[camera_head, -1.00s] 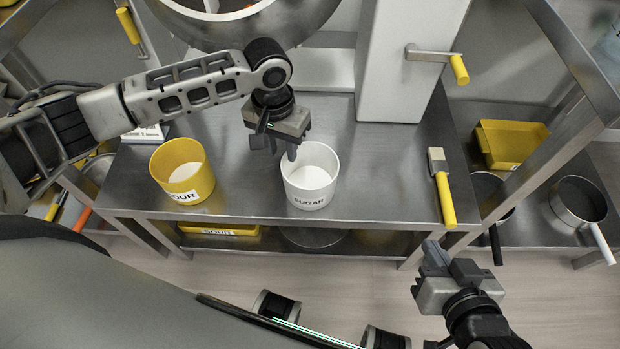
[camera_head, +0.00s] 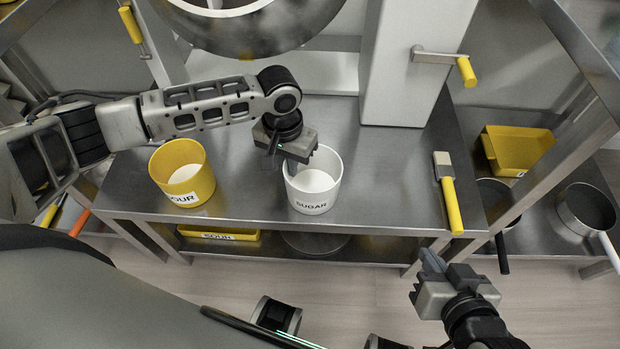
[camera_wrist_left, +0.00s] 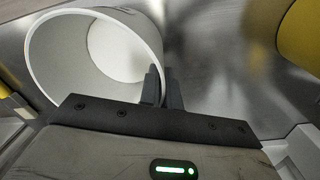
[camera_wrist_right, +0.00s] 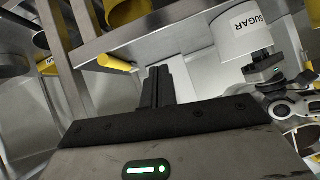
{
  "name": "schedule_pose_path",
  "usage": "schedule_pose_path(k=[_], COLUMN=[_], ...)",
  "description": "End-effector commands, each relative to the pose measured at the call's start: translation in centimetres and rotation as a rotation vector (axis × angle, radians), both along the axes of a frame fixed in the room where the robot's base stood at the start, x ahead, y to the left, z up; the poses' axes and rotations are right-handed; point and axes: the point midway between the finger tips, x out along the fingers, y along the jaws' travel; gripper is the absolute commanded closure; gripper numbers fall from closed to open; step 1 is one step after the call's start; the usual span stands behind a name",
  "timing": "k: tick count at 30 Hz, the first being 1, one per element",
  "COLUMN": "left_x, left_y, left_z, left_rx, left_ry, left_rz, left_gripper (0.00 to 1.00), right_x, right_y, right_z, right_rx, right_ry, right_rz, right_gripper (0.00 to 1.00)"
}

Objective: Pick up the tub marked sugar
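The white tub marked SUGAR (camera_head: 313,205) stands upright on the metal table, front and centre in the head view. It also shows in the left wrist view (camera_wrist_left: 50,60) and, upside down, in the right wrist view (camera_wrist_right: 238,38). My left gripper (camera_head: 282,166) is at the tub's left rim, pointing down. In the left wrist view its fingers (camera_wrist_left: 163,88) are close together, one inside the tub and one outside, shut on the wall. The tub's contents look pale. My right gripper (camera_head: 430,262) is shut and empty, in front of the table's right end.
A yellow tub marked with a partly hidden word ending OUR (camera_head: 185,180) stands left of the white tub. A yellow-handled scraper (camera_head: 448,200) lies at the table's right. A white column (camera_head: 410,70) and a large metal drum (camera_head: 245,35) stand behind. Pans (camera_head: 588,207) sit lower right.

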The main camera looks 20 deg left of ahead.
Motion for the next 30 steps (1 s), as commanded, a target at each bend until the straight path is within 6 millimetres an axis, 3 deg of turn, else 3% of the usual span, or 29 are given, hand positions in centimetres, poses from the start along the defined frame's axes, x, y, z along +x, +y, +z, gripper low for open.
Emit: schedule_pose_path(k=[8, 14, 22, 30], left_x=[0.1, 0.0, -3.2, -7.0], left_y=[0.0, -0.2, -4.3, -9.1], left_z=[0.9, 3.8, 9.9, 12.2], left_rx=[-0.001, -0.003, -0.005, -0.004], left_ry=[-0.002, -0.003, -0.003, -0.001], left_rz=[0.001, -0.001, -0.006, -0.004], left_gripper=[1.00, 1.00, 1.00, 1.00], right_x=[-0.1, -0.3, -0.4, -1.0], right_y=[0.0, -0.2, -1.1, -2.0], right_z=[0.3, 1.6, 6.4, 8.5], right_rx=[0.002, -0.002, -0.007, -0.010], right_ry=[-0.001, -0.014, -0.098, -0.126], right_rz=[-0.002, -0.010, -0.042, -0.067], right_gripper=[1.00, 1.00, 1.00, 1.00])
